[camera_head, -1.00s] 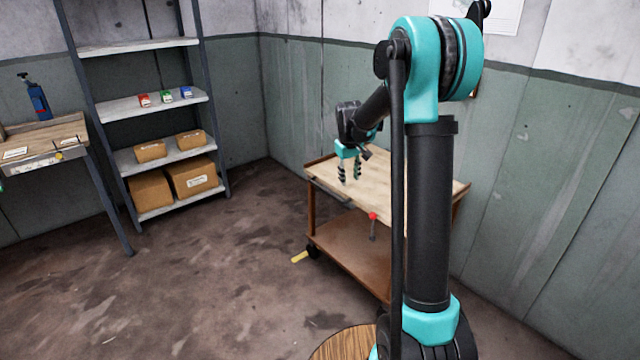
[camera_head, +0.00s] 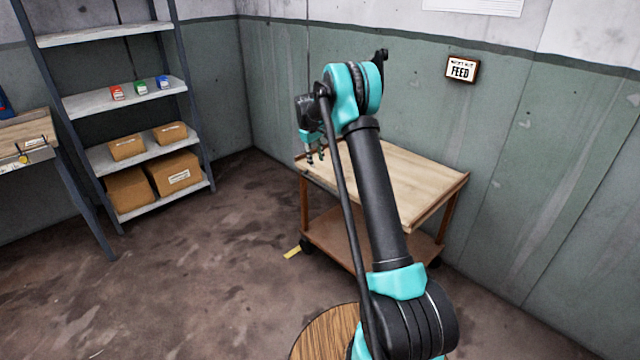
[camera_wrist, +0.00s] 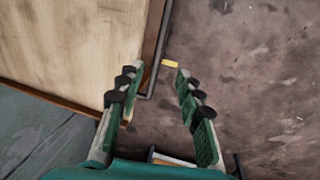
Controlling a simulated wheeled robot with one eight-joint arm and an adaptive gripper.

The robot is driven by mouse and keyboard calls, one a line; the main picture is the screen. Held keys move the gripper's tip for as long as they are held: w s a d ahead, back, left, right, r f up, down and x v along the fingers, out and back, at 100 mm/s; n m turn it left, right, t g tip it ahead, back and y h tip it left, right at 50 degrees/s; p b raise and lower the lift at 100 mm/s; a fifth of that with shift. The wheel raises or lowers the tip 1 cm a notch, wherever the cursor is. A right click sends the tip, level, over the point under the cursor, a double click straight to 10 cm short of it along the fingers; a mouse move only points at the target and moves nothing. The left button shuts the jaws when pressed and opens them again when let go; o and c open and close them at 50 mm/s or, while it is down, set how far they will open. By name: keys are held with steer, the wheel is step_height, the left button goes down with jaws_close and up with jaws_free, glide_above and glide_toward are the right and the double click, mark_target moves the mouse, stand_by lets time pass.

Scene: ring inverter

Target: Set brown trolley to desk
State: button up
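The brown trolley (camera_head: 408,182) stands against the green wall, with a pale wooden top, a lower brown shelf and dark wheels. My gripper (camera_head: 316,160) is at the trolley's left end, near the top's edge. In the wrist view my gripper (camera_wrist: 158,74) is open, its two ribbed fingers apart. The trolley's dark handle bar (camera_wrist: 154,62) shows between the fingertips, closer to the left finger; I cannot tell whether they touch. The desk (camera_head: 22,132), with a wooden top and dark legs, is at the far left, partly cut off.
A metal shelf rack (camera_head: 128,100) with cardboard boxes (camera_head: 174,173) and small coloured boxes stands beside the desk. A yellow mark (camera_head: 292,252) lies on the floor by the trolley. A round wooden surface (camera_head: 325,332) is at the front. Floor between desk and trolley is clear.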

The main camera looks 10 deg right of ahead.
mark_target(321, 185)
steer(key=f, duration=0.4)
steer(key=w+d+f, duration=0.1)
steer(key=f, duration=0.4)
steer(key=d+f, duration=0.1)
steer(key=f, duration=0.3)
steer(key=shift+w+d+f, duration=0.1)
steer(key=shift+w+f, duration=0.2)
steer(key=shift+f, duration=0.1)
jaws_close()
